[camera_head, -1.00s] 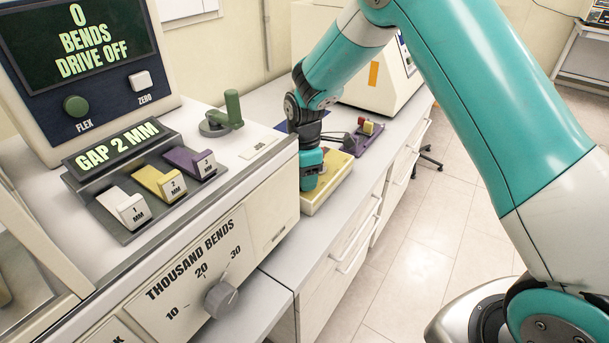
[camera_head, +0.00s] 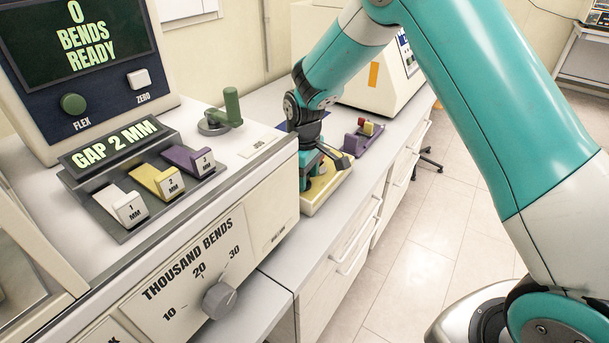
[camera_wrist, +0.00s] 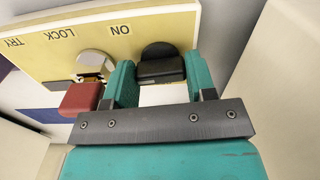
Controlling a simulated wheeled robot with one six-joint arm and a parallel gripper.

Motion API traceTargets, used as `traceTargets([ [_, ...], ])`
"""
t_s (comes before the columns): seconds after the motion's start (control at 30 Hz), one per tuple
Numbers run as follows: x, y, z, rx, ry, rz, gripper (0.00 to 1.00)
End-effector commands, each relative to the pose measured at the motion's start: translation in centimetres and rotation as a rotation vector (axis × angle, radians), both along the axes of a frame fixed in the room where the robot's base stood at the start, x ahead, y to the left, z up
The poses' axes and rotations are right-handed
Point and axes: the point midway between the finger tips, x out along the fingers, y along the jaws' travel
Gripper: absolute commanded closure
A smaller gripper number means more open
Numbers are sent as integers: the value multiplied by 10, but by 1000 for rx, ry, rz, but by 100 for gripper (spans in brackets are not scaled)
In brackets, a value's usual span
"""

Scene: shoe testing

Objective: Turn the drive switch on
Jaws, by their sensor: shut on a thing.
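The yellow switch box (camera_head: 325,192) sits on the bench beyond the big machine. In the wrist view its yellow panel (camera_wrist: 135,18) reads ON, LOCK and TRY, upside down. The black drive switch (camera_wrist: 160,68) is on the panel beside ON, between the two teal fingers of my gripper (camera_wrist: 160,82). The gripper is shut on it. In the head view my gripper (camera_head: 314,172) is low over the box, and the switch is hidden there. The machine's screen (camera_head: 85,45) reads "0 BENDS READY".
A red block (camera_wrist: 80,98) and a pale round knob (camera_wrist: 95,64) stand close beside one finger. A purple holder (camera_head: 361,137) with coloured pegs is just behind the box. A green crank (camera_head: 230,108) stands on the machine. The aisle floor (camera_head: 420,240) at right is clear.

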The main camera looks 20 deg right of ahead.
Motion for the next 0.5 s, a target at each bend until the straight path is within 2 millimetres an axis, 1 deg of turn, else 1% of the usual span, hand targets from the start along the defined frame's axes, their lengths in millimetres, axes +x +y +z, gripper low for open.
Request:
traceTargets([
  [0.2, 1, 0, 1, 0, -3, -76, 73],
  [0.5, 1, 0, 1, 0, -4, -107, 72],
])
